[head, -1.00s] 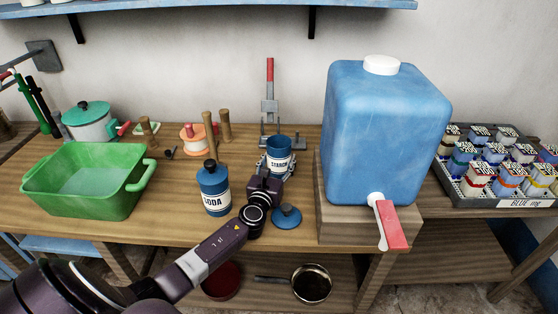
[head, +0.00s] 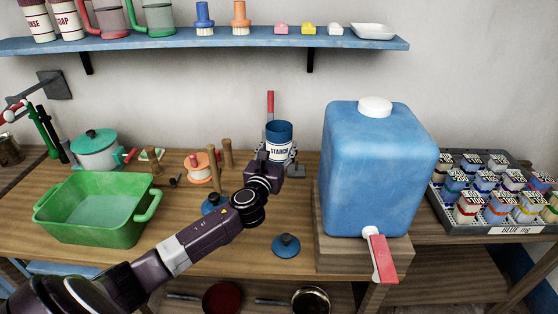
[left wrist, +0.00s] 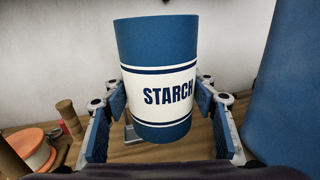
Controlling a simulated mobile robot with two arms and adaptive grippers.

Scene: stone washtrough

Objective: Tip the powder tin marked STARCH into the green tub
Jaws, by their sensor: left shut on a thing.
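The blue STARCH tin (head: 279,137) with a white label band is upright and lidless in the head view, raised above the bench. My left gripper (head: 277,160) is shut on it from the front. In the left wrist view the tin (left wrist: 158,80) stands between the two blue-padded fingers of the gripper (left wrist: 160,108), its label facing me. The green tub (head: 97,220) stands at the left of the bench, with some pale content or floor inside. My right gripper is in neither view.
A blue lid (head: 286,246) lies on the bench front. A large blue tank (head: 378,170) stands close on the right. Wooden pegs (head: 227,153) and an orange spool (head: 199,167) stand between tub and tin.

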